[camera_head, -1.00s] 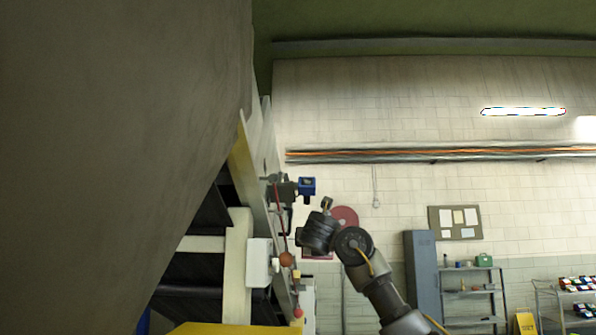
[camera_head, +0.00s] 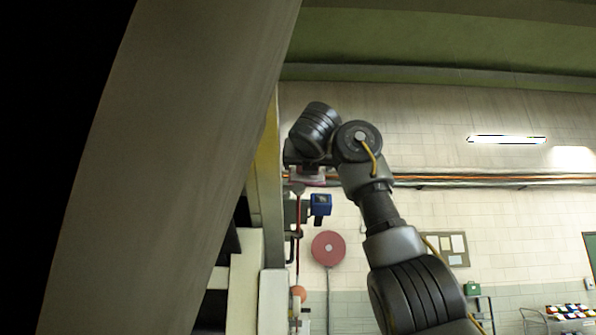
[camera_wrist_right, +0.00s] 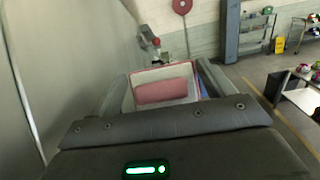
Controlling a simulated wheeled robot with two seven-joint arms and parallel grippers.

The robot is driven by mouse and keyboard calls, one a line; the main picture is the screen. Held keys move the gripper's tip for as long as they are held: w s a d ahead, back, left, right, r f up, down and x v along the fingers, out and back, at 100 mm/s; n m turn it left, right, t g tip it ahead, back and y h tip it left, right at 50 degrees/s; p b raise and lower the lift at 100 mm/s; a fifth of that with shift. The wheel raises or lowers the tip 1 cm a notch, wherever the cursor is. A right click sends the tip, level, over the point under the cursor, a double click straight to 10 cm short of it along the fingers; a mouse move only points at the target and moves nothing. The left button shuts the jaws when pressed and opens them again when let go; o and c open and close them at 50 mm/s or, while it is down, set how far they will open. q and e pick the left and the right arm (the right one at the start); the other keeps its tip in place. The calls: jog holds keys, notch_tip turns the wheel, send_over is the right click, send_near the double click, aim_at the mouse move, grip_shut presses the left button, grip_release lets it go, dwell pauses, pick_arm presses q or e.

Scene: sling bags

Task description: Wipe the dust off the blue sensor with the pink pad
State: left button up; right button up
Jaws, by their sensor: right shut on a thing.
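The blue sensor (camera_head: 320,204), a small box on a dark bracket beside the pale frame, is in the middle of the head view. My right gripper (camera_head: 304,171) is above it and slightly left, apart from it in the picture. In the right wrist view, my right gripper (camera_wrist_right: 165,82) is shut on the pink pad (camera_wrist_right: 163,92), which has a pale border between the fingers. A pinkish edge of it shows under the gripper in the head view. A blue sliver shows by the right finger in the wrist view; I cannot tell what it is. Dust is too small to see. My left gripper is out of view.
A large grey-brown hanging bag (camera_head: 170,170) blocks the left of the head view. A red disc (camera_head: 328,248) is behind. Right of my arm is open room.

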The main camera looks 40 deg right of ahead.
aim_at(314, 177)
jog(key=shift+r, duration=0.2)
jog(key=shift+s+d+r, duration=0.1)
jog(key=shift+s, duration=0.25)
jog(key=shift+s+d, duration=0.25)
jog(key=shift+s, duration=0.35)
jog(key=shift+s+d, duration=0.25)
jog(key=shift+s, duration=0.35)
jog(key=w, duration=0.1)
jog(key=w+f, duration=0.1)
jog(key=w+d, duration=0.1)
jog(key=shift+w+f, duration=0.3)
jog(key=shift+f, duration=0.1)
jog(key=shift+w+d+f, duration=0.4)
jog(key=shift+w+d, duration=0.05)
jog(key=shift+w, duration=0.25)
jog(key=shift+s, duration=0.15)
jog(key=shift+s+r, duration=0.1)
jog(key=shift+s, duration=0.15)
jog(key=shift+w, duration=0.35)
jog(key=shift+s, duration=0.2)
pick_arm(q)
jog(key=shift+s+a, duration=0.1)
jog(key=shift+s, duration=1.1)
pick_arm(e)
jog(key=shift+w+d+f, duration=0.3)
jog(key=shift+w+f, duration=0.1)
jog(key=shift+w, duration=0.05)
